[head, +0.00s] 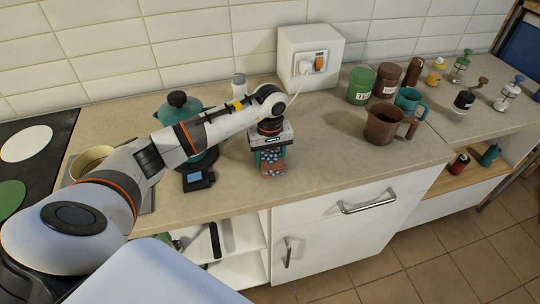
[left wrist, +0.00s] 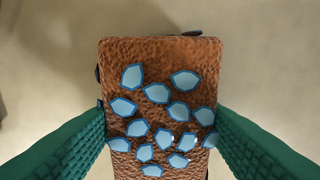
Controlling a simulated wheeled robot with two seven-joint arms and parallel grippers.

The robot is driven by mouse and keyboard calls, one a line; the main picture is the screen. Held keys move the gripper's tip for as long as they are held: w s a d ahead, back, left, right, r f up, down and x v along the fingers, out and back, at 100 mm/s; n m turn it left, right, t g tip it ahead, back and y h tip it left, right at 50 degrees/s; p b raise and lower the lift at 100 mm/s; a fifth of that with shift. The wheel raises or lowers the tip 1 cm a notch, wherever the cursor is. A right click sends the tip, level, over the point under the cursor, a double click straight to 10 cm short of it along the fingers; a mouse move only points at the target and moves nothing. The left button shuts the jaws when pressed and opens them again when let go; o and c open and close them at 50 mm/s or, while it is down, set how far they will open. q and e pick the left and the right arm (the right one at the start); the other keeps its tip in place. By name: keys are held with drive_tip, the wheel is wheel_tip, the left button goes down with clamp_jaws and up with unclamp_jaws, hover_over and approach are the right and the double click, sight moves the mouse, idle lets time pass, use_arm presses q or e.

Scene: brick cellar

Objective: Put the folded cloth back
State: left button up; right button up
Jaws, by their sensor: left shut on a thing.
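The folded cloth (head: 271,168) is brown with light blue, dark-edged patches. My left gripper (head: 270,160) is shut on it over the counter, in front of the white socket box. In the left wrist view the folded cloth (left wrist: 150,60) fills the middle as a thick rounded block, with the green fingers of my left gripper (left wrist: 160,125) against its two sides. I cannot tell whether the cloth touches the counter. My right gripper is not in view.
The counter (head: 335,165) is clear right of the gripper. A brown jug (head: 382,124), a teal mug (head: 409,100) and canisters (head: 361,85) stand further right. A dark scale (head: 198,179) and a green kettle (head: 178,108) are left. A white socket box (head: 300,45) stands behind.

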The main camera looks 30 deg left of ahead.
sight(270, 156)
use_arm(q)
drive_tip(key=o, duration=0.9)
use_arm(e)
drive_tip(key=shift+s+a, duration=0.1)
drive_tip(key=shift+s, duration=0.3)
use_arm(q)
drive_tip(key=shift+r+p, duration=0.2)
drive_tip(key=shift+p, duration=0.15)
drive_tip(key=shift+r+b, duration=0.35)
drive_tip(key=shift+r, duration=0.05)
drive_tip(key=shift+r+b, duration=1.3)
drive_tip(key=shift+r, duration=4.2)
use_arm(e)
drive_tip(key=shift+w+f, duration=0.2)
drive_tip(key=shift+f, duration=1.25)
use_arm(q)
drive_tip(key=shift+s+f, duration=0.1)
